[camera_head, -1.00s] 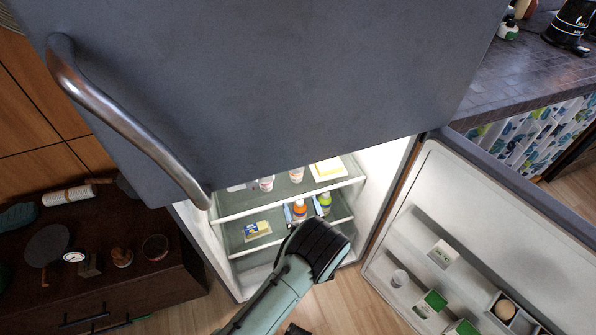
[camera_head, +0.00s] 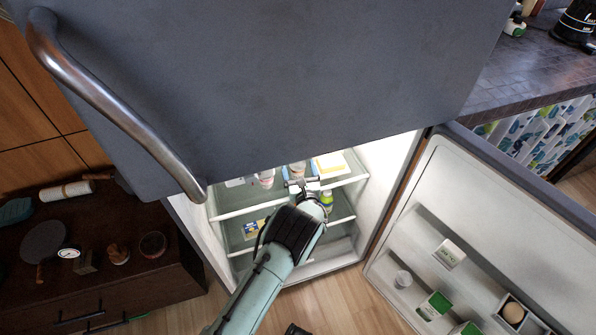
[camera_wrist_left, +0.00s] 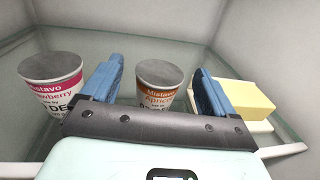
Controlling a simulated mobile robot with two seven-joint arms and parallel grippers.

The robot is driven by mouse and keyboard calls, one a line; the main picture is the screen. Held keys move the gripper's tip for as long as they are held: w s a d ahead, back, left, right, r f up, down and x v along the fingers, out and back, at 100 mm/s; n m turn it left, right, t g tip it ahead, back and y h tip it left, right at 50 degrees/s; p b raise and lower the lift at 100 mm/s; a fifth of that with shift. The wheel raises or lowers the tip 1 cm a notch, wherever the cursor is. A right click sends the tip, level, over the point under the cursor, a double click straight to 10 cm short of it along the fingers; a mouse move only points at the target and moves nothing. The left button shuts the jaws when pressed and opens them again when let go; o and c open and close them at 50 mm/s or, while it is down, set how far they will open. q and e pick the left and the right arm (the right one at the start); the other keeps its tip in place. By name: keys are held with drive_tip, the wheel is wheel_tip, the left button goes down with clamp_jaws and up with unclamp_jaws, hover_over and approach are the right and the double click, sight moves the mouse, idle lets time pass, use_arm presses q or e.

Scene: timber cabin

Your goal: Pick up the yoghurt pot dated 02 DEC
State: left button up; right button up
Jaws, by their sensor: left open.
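Two yoghurt pots stand on the upper glass shelf. In the left wrist view the strawberry pot (camera_wrist_left: 50,90), with a pink label, is outside my left finger; "DEC" shows on it, but its day number is unclear. The apricot pot (camera_wrist_left: 158,84), with a brown label, is seen between the fingers of my open left gripper (camera_wrist_left: 158,68); its date is mostly hidden by the gripper body. In the head view the strawberry pot (camera_head: 265,178) and apricot pot (camera_head: 297,169) show beyond my left gripper (camera_head: 302,183).
A yellow block on a white dish (camera_wrist_left: 243,98) stands close to my right-hand finger. The lower shelf holds a yellow-and-blue pack (camera_head: 253,229) and a green-capped bottle (camera_head: 326,198). The freezer door (camera_head: 290,80) overhangs the shelves; the open fridge door (camera_head: 440,215) is at right.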

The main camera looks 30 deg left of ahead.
use_arm(q)
drive_tip(key=shift+w+a, duration=0.25)
drive_tip(key=shift+w, duration=0.05)
drive_tip(key=c, duration=1.2)
